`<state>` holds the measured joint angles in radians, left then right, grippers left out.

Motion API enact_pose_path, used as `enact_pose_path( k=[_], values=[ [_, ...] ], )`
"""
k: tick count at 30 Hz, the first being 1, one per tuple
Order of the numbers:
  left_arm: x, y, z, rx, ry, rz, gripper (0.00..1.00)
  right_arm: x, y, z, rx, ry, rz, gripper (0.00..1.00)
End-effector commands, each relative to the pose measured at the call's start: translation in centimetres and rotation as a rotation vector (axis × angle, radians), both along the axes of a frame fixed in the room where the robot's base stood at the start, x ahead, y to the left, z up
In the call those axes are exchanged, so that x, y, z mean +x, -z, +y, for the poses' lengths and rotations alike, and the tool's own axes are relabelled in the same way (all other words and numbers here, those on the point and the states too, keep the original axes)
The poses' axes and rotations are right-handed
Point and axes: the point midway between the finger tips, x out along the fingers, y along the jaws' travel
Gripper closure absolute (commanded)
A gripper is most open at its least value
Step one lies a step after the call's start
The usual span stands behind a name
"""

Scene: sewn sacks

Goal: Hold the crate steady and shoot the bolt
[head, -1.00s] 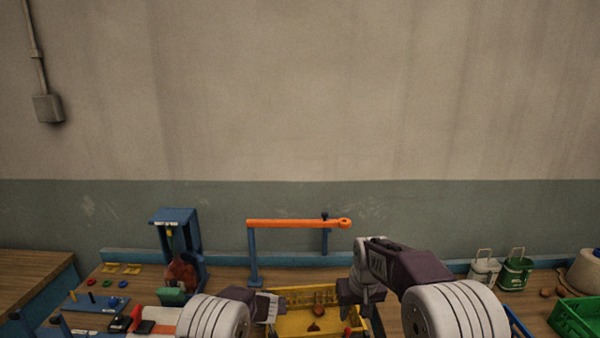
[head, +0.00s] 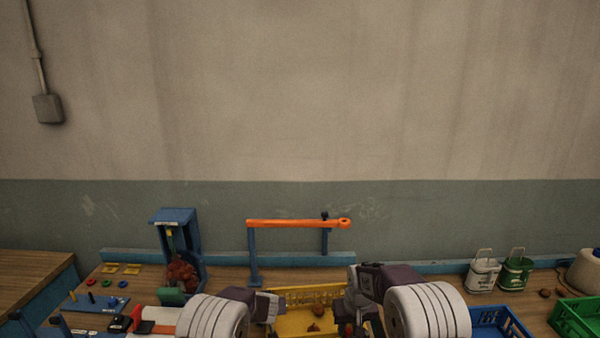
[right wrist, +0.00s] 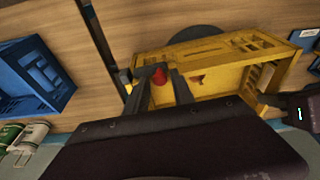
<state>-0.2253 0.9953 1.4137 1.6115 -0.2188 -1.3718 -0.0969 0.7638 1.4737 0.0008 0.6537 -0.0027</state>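The yellow crate (head: 310,291) stands on the table in front of me, with a brownish object (head: 316,312) inside. A red knob (right wrist: 159,77), possibly the bolt's, shows at the crate's end in the right wrist view. My right gripper (right wrist: 160,84) is open, its two fingers apart on either side of the knob. Whether they touch it I cannot tell. My left gripper (head: 272,306) is at the crate's left wall, and part of it shows at the crate's far end in the right wrist view (right wrist: 284,103). Its fingertips are too hidden to tell their state.
A blue crate (head: 500,322) stands right of the yellow one, with a green crate (head: 578,318) farther right. White (head: 483,275) and green (head: 516,272) containers stand behind. An orange bar (head: 295,223) on blue posts rises behind the yellow crate. A blue stand (head: 176,240) is at left.

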Motion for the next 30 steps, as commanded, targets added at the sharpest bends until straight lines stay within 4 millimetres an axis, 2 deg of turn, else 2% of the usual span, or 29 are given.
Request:
enact_pose_path(
  k=[1, 2, 3, 16, 30],
  values=[
    [0.0, 0.0, 0.0, 0.0, 0.0, -0.001, 1.0, 0.0, 0.0, 0.0, 0.0, 0.0, 0.0, 0.88],
    [0.0, 0.0, 0.0, 0.0, 0.0, -0.001, 1.0, 0.0, 0.0, 0.0, 0.0, 0.0, 0.0, 0.96],
    [0.0, 0.0, 0.0, 0.0, 0.0, -0.001, 1.0, 0.0, 0.0, 0.0, 0.0, 0.0, 0.0, 1.0],
    [0.0, 0.0, 0.0, 0.0, 0.0, 0.0, 1.0, 0.0, 0.0, -0.2, 0.0, 0.0, 0.0, 1.0],
    [0.0, 0.0, 0.0, 0.001, -0.001, 0.0, 1.0, 0.2, 0.0, -1.9, 0.0, 0.002, 0.0, 1.0]
  ],
)
